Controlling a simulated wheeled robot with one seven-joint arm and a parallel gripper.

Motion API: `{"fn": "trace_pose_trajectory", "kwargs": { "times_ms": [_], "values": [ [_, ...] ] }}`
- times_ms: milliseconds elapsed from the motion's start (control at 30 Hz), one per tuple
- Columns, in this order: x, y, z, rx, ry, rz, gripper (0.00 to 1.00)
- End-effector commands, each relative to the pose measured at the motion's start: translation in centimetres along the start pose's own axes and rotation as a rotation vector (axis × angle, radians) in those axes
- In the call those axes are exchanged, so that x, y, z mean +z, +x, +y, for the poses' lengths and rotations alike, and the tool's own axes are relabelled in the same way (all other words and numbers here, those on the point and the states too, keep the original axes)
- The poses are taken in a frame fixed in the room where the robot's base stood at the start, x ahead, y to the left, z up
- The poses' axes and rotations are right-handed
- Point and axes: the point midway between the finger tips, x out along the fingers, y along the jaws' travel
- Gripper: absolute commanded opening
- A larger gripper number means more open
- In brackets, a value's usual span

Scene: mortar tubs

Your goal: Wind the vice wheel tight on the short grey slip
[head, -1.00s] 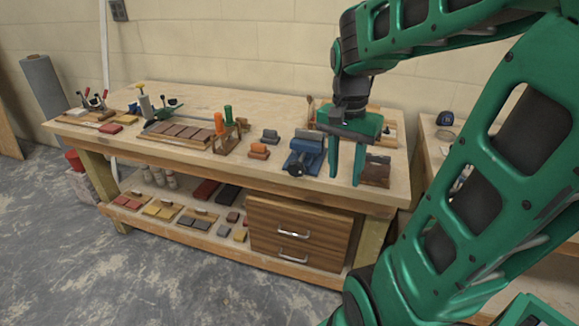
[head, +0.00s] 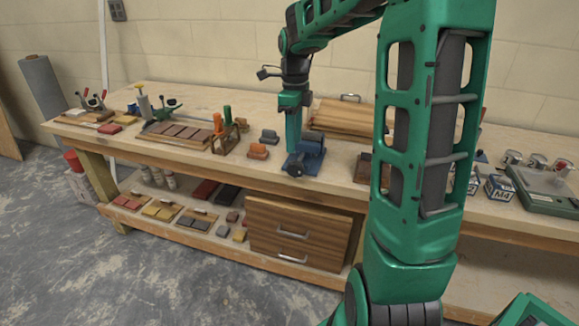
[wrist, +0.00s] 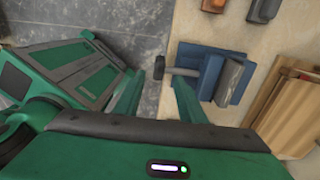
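The blue vice (head: 312,150) stands at the bench's front edge, with its dark round wheel (head: 295,170) facing the front. In the wrist view the vice (wrist: 211,72) lies right of centre and its wheel (wrist: 159,68) shows between my fingertips. A grey piece (wrist: 230,80) lies along the vice's jaws; I cannot tell whether it is the slip or a jaw. My gripper (wrist: 155,80) is open, fingers on either side of the wheel in the picture; contact is not visible.
An orange block (head: 257,151) and a grey block (head: 270,136) sit left of the vice. A wooden board with a handle (head: 343,116) lies behind it. A wooden rack with orange and green handles (head: 225,137) stands further left. The floor before the bench is clear.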

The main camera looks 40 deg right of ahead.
Motion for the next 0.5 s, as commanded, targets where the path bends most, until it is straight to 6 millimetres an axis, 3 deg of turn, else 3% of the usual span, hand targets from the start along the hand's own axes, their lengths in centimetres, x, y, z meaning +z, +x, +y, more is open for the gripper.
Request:
{"fn": "trace_pose_trajectory", "kwargs": {
  "times_ms": [300,500],
  "values": [
    [-0.1,5.7,0.2,0.005,-0.003,0.003,0.37],
    [-0.1,8.3,0.1,0.002,-0.002,0.002,0.37]
  ]
}}
